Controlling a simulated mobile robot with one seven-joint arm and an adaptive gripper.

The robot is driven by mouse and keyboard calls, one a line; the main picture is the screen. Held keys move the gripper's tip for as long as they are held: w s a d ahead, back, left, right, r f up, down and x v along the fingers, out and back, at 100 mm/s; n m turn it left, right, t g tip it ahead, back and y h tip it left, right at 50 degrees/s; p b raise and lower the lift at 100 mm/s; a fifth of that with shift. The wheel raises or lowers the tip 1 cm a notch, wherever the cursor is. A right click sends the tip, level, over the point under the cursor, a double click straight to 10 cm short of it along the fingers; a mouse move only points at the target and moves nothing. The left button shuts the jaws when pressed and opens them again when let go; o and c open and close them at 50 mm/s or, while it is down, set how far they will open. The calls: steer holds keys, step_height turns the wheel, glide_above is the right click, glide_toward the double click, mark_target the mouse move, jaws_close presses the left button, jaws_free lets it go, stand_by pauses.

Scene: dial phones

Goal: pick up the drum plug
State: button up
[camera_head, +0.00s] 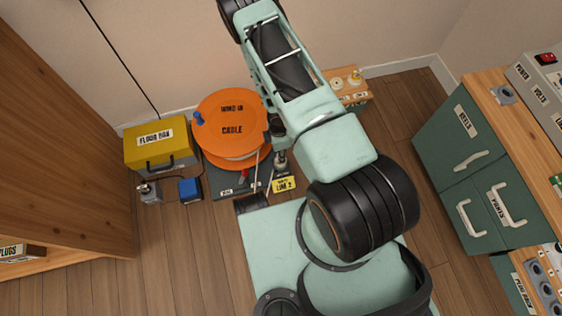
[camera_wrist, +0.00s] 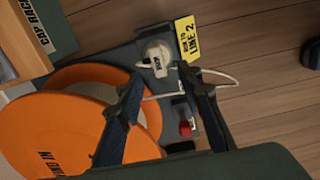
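A pale plug (camera_wrist: 157,57) with a small dark-lettered label, likely the drum plug, stands at the end of the dark grey base plate beside the yellow LINE 2 tag (camera_wrist: 187,38). In the head view the plug (camera_head: 281,160) shows just below my gripper (camera_head: 277,138). A pale cable passes near the plug. In the wrist view my gripper (camera_wrist: 158,73) has its two dark fingers spread apart, with the plug showing between and beyond their tips. I see no contact. The orange cable drum (camera_head: 232,125) is left of the gripper.
A small wooden shelf (camera_head: 348,91) is behind. A red knob (camera_wrist: 185,128) is near the right finger. Green cabinets (camera_head: 462,135) stand right.

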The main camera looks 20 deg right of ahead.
steer(key=f+b, duration=0.1)
steer(key=f, duration=0.1)
steer(key=f+b, duration=0.1)
steer(key=f, duration=0.1)
steer(key=f+b, duration=0.1)
steer(key=f, duration=0.1)
steer(key=shift+w+d+f, duration=0.1)
steer(key=shift+d+f, duration=0.15)
steer(key=shift+f, duration=0.05)
steer(key=shift+r, duration=0.1)
jaws_close()
